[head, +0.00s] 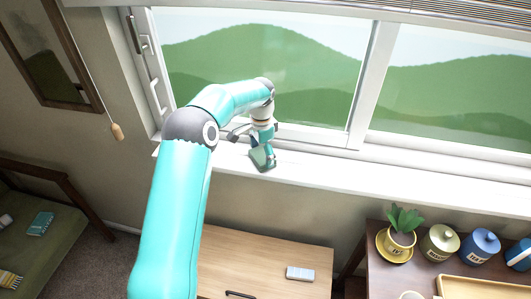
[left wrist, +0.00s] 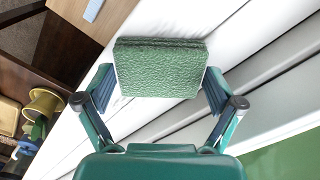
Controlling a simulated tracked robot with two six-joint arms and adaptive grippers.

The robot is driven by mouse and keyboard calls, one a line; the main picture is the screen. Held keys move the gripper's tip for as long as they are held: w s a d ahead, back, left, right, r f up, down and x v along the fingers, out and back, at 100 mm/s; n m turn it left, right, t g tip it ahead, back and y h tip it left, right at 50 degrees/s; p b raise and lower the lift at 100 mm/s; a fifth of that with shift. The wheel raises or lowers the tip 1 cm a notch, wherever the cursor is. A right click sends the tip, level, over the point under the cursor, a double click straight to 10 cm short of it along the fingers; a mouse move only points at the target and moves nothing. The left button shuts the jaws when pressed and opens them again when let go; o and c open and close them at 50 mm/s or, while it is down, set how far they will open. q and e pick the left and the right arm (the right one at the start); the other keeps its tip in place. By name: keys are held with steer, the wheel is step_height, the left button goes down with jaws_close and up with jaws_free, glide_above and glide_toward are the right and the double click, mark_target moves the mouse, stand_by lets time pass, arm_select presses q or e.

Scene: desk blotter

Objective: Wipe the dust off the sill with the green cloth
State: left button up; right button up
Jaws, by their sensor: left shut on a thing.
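The green cloth (left wrist: 160,70) is a folded, textured pad held between the two fingers of my left gripper (left wrist: 158,88) in the left wrist view. In the head view my left gripper (head: 262,150) is over the left part of the white window sill (head: 350,178), and the cloth (head: 263,160) shows at its fingertips. The cloth is at or just above the sill surface; I cannot tell whether it touches. The sill also shows in the left wrist view (left wrist: 235,28). I cannot make out any dust on it. My right gripper is not in view.
The sill right of the gripper is bare. Below stand a wooden desk (head: 250,252) with a grey-white object (head: 300,273), and a dark table with a potted plant (head: 400,238), a green canister (head: 440,243) and a blue canister (head: 479,246). A blind cord (head: 117,131) hangs at left.

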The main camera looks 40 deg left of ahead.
mark_target(303, 168)
arm_select(q)
steer(key=shift+s+a+r+p, duration=0.15)
steer(key=shift+s+a, duration=0.25)
steer(key=shift+a, duration=0.45)
steer(key=shift+s+a+f+p, duration=0.15)
steer(key=shift+s+a, duration=0.25)
steer(key=shift+a, duration=0.4)
steer(key=shift+s+a+r+p, duration=0.15)
steer(key=shift+s+a, duration=0.25)
steer(key=shift+a, duration=0.45)
steer(key=shift+s+a+f+p, duration=0.1)
steer(key=shift+s+a+p, duration=0.25)
steer(key=shift+a, duration=0.5)
steer(key=shift+s+a+f+p, duration=0.1)
steer(key=shift+s+a, duration=0.4)
steer(key=shift+a, duration=0.35)
steer(key=shift+f, duration=0.1)
